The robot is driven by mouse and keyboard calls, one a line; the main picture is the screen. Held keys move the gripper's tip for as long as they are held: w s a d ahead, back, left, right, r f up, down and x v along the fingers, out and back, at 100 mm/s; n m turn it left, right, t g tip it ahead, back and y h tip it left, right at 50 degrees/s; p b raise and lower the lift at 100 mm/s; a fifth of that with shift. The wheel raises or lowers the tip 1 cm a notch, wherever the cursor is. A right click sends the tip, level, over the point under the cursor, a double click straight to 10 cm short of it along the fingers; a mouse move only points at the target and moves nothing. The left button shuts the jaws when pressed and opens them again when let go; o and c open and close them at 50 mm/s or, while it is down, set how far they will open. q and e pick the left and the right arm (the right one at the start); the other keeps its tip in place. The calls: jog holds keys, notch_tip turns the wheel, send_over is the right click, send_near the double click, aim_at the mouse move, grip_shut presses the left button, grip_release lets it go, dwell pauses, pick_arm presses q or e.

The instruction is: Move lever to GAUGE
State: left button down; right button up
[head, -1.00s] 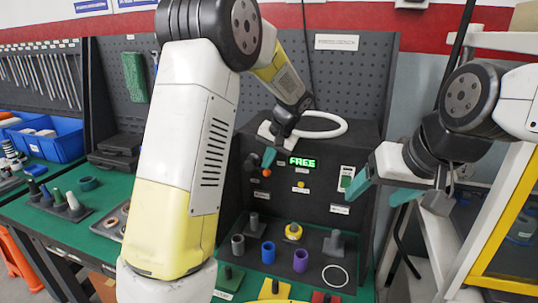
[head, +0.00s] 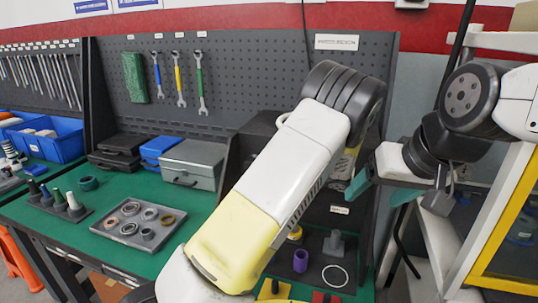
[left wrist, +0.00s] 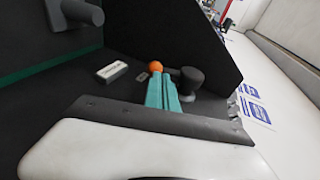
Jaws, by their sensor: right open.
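The lever's orange ball knob (left wrist: 155,66) shows in the left wrist view, against the dark panel. My left gripper's teal fingers (left wrist: 163,92) reach up to the knob, and their tips are at or just beside it. The fingers overlap in this view, so I cannot tell whether they grip it. The lever's shaft is not clearly visible. In the head view my left arm covers the panel front, the knob and the left gripper. My right gripper (head: 380,190) is open and empty, to the right of the test station.
A dark grey round part (left wrist: 188,80) is right beside the fingers. A small white label block (left wrist: 112,71) is left of the knob. A purple cylinder (head: 300,261) and a white ring (head: 335,276) are at the station's base. A parts tray (head: 140,224) lies on the green bench.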

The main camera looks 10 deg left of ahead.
pick_arm(q)
jog(key=shift+w+a+f, duration=0.1)
jog(key=shift+a+f, duration=0.5)
jog(key=shift+f, duration=0.2)
dwell(0.4)
